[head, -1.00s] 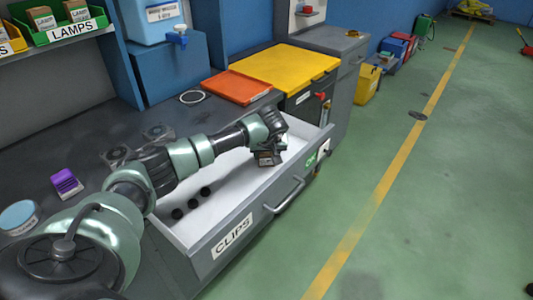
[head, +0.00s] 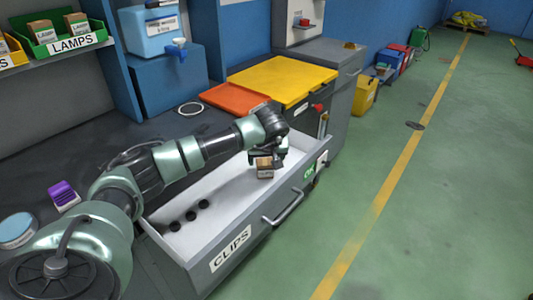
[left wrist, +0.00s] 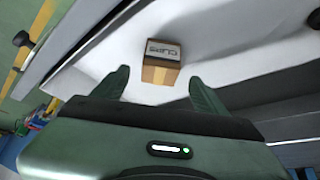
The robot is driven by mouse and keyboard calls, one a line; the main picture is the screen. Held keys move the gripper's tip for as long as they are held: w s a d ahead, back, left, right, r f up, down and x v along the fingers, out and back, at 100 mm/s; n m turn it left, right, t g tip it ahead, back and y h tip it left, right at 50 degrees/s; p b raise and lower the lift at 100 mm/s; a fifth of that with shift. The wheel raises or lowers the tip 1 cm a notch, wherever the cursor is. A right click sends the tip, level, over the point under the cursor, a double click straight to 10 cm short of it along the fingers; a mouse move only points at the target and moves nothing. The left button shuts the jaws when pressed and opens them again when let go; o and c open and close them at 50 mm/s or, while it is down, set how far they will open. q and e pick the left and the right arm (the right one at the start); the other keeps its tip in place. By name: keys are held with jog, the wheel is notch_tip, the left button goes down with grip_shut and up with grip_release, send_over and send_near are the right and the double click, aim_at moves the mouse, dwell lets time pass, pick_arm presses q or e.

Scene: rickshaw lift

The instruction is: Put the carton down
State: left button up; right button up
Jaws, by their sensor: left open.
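The carton (head: 264,168) is a small brown box with a white label. It sits inside the open drawer (head: 232,244), towards its far end. In the left wrist view the carton (left wrist: 160,62) stands on the white drawer floor, just beyond my fingertips and clear of both. My left gripper (head: 267,151) is over the drawer, right by the carton. Its two fingers (left wrist: 161,82) are spread apart with nothing between them. My right gripper is not in view.
Several small black round items (head: 190,215) lie in the drawer's near part. The drawer has a CLIPS label and a front handle (head: 284,207). A purple item (head: 63,194) is on the dark worktop. Green floor to the right is largely clear.

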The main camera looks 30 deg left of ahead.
pick_arm(q)
jog(key=v, duration=0.6)
jog(key=shift+r, duration=0.15)
